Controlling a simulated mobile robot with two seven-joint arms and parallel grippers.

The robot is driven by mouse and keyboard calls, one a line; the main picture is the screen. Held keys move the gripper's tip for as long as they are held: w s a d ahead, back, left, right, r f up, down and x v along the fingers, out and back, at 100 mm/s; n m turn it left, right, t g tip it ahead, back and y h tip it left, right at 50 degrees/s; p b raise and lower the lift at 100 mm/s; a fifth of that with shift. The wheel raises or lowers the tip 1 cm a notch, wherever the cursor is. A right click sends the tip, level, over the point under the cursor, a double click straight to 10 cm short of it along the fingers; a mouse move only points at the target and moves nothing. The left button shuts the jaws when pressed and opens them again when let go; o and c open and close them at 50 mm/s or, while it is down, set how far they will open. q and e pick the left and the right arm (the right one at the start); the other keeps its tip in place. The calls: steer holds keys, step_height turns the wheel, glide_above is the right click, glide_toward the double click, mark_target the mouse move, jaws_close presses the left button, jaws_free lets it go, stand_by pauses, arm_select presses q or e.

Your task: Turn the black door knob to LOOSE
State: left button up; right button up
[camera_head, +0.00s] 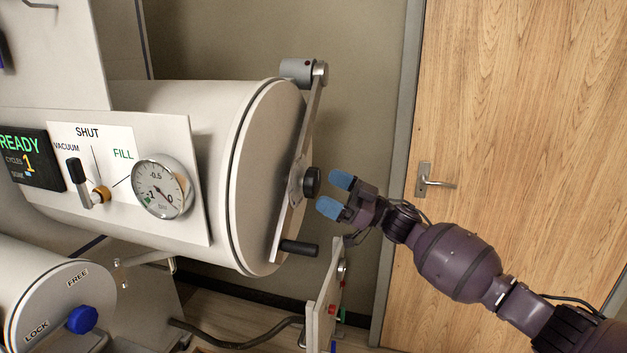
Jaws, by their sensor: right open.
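The black door knob (312,182) sits at the middle of the bar across the round door (262,185) of the large white cylinder. No LOOSE marking is readable from this angle. My right gripper (338,194) is open just to the right of the knob. Its two blue fingertips point at the knob, one above the other, and look apart from it. Nothing is between the fingers. My left gripper is not in view.
A black handle (299,248) sticks out at the bar's lower end. A gauge (162,187) and a valve lever (78,178) are on the front panel. A blue knob (82,319) marked FREE and LOCK is lower left. A small panel (325,305) stands below my gripper. A wooden door (520,130) is behind.

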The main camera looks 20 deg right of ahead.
mark_target(318, 184)
steer(key=shift+x, duration=2.35)
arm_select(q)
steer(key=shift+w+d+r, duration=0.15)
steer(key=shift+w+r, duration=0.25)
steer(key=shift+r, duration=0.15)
arm_select(e)
steer(key=shift+w, duration=0.1)
steer(key=shift+c, duration=0.5)
steer(key=shift+d, duration=0.1)
steer(key=c, duration=0.8)
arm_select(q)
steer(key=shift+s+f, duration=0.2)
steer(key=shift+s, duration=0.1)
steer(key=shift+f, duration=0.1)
arm_select(e)
steer(key=shift+f, duration=0.1)
